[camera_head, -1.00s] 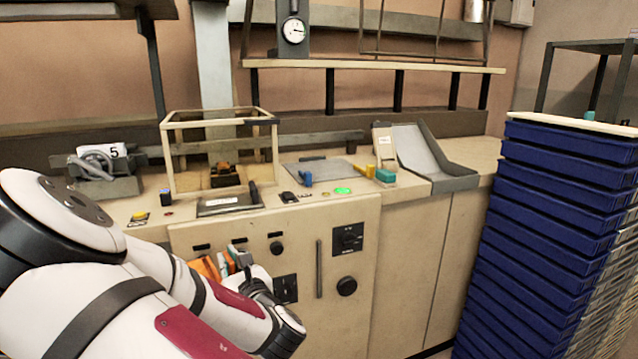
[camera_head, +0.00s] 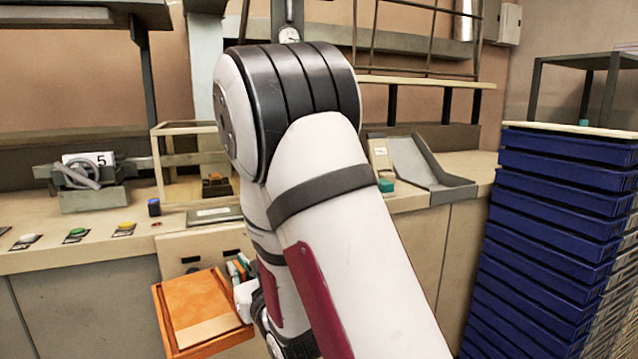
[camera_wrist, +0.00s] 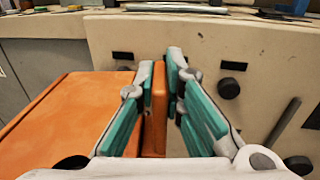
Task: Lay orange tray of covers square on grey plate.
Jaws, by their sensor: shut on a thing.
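The orange tray (camera_head: 180,342) is held out in front of the bench's cabinet face, below the worktop, in the head view. A paler flat patch shows inside it; I cannot make out separate covers. My gripper (camera_head: 238,268) is shut on the tray's right-hand side wall. In the wrist view, the teal-padded fingers (camera_wrist: 160,85) pinch that orange wall, and the tray's broad face (camera_wrist: 75,105) extends to the left. The grey plate is hidden behind my arm in the head view. Thin grey edges on the worktop show at the top of the wrist view, too cut off to identify.
The beige worktop (camera_head: 30,258) carries push buttons (camera_head: 77,235), a clamp-like fixture with a "5" card (camera_head: 90,160) and an open frame (camera_head: 160,160). A grey chute (camera_head: 425,165) stands at right. A tall stack of blue crates (camera_head: 560,190) bounds the right side.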

